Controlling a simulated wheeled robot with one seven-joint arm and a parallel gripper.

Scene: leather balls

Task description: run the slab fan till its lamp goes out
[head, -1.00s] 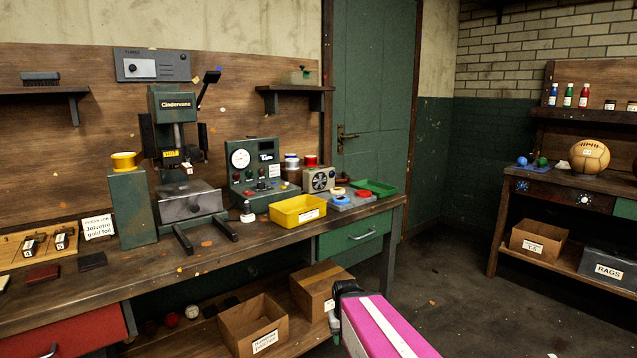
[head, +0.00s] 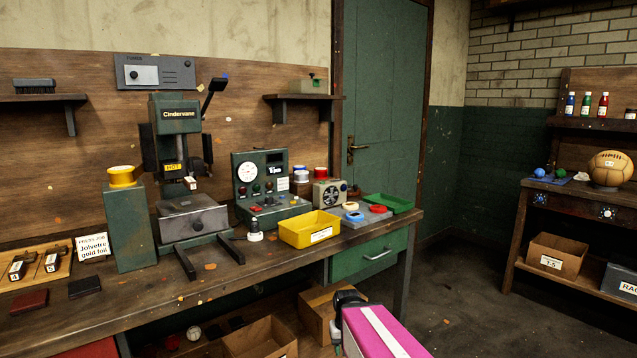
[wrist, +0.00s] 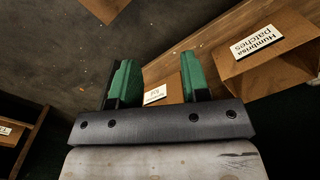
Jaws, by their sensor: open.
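The slab fan looks to be a small cream box (head: 330,193) with a round dark grille, standing on the bench beside the grey slab (head: 357,218) in the head view. Its front is too small to tell whether a lamp is lit. My gripper (wrist: 156,78) shows in the wrist view, with two green-padded fingers spread apart and nothing between them. It hangs low in front of the bench, well below and apart from the fan, over the floor and the lower-shelf boxes. The fan is not in the wrist view.
A yellow tray (head: 310,229) stands in front of the fan, and a green tray (head: 388,203) to its right. Left are a control box (head: 268,185) and the Cindervane press (head: 178,150). Cardboard boxes (wrist: 270,50) are under the bench. Floor to the right is open.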

